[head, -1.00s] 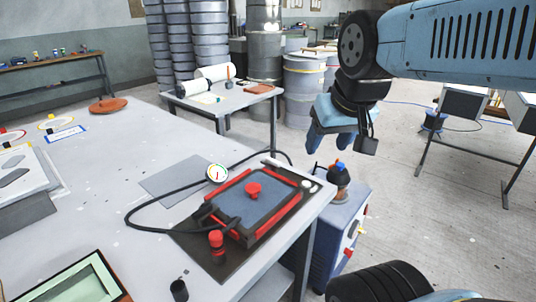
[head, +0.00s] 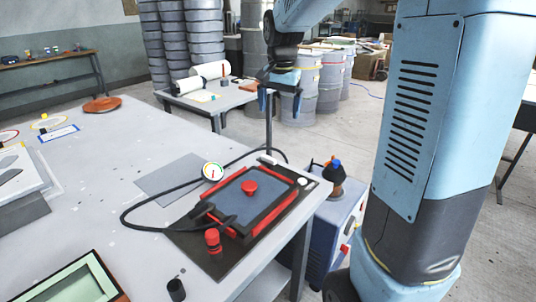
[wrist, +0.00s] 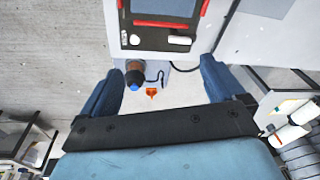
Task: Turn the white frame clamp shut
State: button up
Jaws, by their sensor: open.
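The black frame with red edge strips (head: 284,207) lies on a dark board on the workbench, a blue-grey panel inside it. At its far-right end, a round white knob (head: 302,182) sits on the board. The wrist view shows that white knob (wrist: 134,39) and a short white bar (wrist: 177,41) beside it; I cannot tell which is the clamp or how far it is turned. My gripper (head: 280,108) hangs open and empty beyond the bench's far edge, apart from the frame. Its spread fingers also show in the wrist view (wrist: 160,82).
A blue-grey cabinet (head: 325,235) with a brown-black, blue-topped object (head: 334,178) on it stands beside the bench. A dial gauge (head: 212,171) and black hose lie by the frame. A red knob (head: 212,239) stands on the board's near side.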

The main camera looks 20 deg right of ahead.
aim_at(269, 157)
jog(key=w+f+m+g, duration=0.2)
jog(key=w+f+m, duration=0.1)
jog(key=w+f, duration=0.7)
jog(key=f, duration=0.4)
jog(key=w+f, duration=0.1)
jog(key=f, duration=0.7)
jog(key=shift+w+f, duration=0.15)
jog(key=shift+f, duration=0.25)
jog(key=shift+d, duration=0.1)
jog(key=c, duration=1)
